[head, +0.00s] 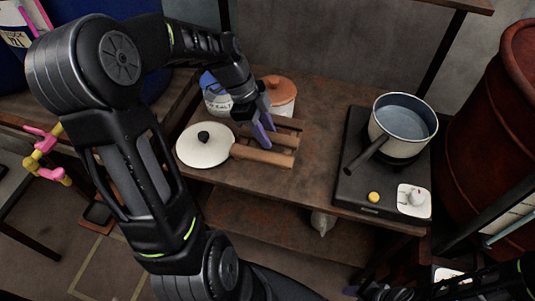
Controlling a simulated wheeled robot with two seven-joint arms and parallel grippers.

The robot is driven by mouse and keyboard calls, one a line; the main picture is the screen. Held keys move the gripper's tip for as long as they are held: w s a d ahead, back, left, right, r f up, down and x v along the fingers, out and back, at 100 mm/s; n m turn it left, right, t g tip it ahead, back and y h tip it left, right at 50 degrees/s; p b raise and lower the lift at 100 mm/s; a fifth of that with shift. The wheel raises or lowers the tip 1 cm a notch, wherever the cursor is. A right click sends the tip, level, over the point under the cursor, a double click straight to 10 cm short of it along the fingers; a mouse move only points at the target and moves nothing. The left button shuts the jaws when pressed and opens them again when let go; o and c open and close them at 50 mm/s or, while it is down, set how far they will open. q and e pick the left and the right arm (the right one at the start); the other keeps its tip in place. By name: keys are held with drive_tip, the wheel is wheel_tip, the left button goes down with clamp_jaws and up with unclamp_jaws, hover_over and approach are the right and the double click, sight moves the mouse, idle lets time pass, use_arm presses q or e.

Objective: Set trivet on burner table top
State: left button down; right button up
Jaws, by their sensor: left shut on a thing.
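The trivet (268,156), a set of brown wooden slats, is at the middle of the rusty-brown burner table top (318,125), between the lid and the burner. My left gripper (263,134) reaches down from above with its purple-grey fingers, shut on the trivet. The fingers hide part of the slats. I cannot tell whether the trivet touches the table top. My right gripper (388,292) shows only in part at the bottom edge, dark and away from the table top; its jaws are unclear.
A white lid (203,153) with a black knob is beside the trivet's left end. A white-and-blue jar (216,98) and a terracotta-lidded pot (279,93) stand behind. A pot (402,124) sits on the black burner (357,188) at right. A red barrel (500,120) stands far right.

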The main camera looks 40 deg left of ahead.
sight(249, 131)
use_arm(q)
wheel_tip(249, 131, down, 4)
drive_tip(key=shift+f, duration=0.2)
drive_tip(key=shift+f, duration=1.85)
drive_tip(key=shift+f, duration=0.15)
drive_tip(key=c, duration=1.1)
unclamp_jaws()
drive_tip(key=shift+o, duration=0.2)
drive_tip(key=shift+r, duration=0.25)
drive_tip(key=v, duration=1.2)
drive_tip(key=shift+s, duration=0.1)
